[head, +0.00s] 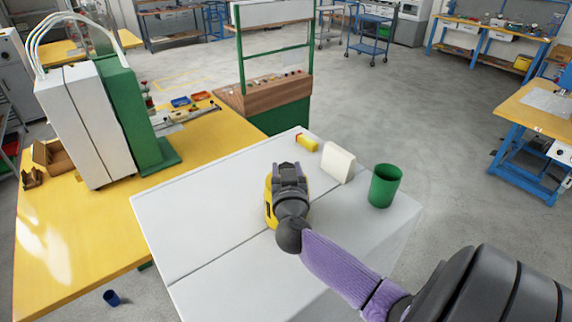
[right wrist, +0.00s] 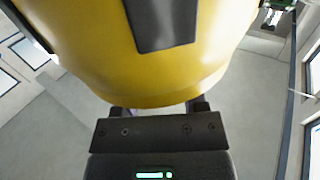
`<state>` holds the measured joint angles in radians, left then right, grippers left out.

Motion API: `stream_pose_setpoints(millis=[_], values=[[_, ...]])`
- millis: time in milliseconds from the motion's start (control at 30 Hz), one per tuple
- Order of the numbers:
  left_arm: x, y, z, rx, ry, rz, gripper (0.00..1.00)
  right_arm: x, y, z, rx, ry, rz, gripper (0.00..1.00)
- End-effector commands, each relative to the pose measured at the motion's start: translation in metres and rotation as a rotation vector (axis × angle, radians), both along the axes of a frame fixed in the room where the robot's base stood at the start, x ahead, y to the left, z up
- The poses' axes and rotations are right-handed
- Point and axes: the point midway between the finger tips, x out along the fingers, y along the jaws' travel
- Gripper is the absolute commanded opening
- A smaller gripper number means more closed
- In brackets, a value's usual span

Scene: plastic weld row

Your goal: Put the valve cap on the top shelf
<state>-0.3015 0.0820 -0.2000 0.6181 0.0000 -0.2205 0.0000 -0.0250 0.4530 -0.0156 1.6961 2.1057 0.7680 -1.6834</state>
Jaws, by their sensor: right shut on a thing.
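My right gripper (head: 288,172) is shut on a yellow rounded thing (head: 270,208), over the white top (head: 210,200). In the right wrist view this yellow thing (right wrist: 85,50) fills the upper middle, with a dark patch on its side. It looks like the likeliest valve cap, but I cannot tell for sure. Its underside is hidden in the head view, so I cannot tell whether it touches the white top. No shelf can be clearly made out as the top shelf. My left gripper is not in view.
On the white top stand a green cup (head: 384,186), a cream wedge-shaped block (head: 339,165) and a small yellow thing with a red end (head: 306,143). A yellow table (head: 60,235) with a tall white and green unit (head: 95,125) is at left. The white top's left part is clear.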

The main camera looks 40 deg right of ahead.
Motion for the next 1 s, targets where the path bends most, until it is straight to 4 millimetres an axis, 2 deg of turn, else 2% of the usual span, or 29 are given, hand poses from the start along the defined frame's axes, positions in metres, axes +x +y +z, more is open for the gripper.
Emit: stream_pose_setpoints(millis=[233,267,400,767,867,1000], values=[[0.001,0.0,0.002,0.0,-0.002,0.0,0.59,0.0,0.0,0.0,-0.001,0.001,0.0,0.0],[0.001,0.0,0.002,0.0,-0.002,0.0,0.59,0.0,0.0,-0.001,0.001,0.001,0.0,0.59],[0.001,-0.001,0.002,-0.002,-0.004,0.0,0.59,0.0,0.0,0.0,0.0,0.0,0.0,0.88],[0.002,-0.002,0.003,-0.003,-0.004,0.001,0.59,-0.002,0.002,0.003,0.001,0.001,0.001,0.9],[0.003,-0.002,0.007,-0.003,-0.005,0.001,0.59,-0.016,0.013,0.003,0.002,0.004,0.003,0.9],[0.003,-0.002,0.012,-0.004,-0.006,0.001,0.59,-0.044,0.037,0.003,0.003,0.004,0.002,0.9]])
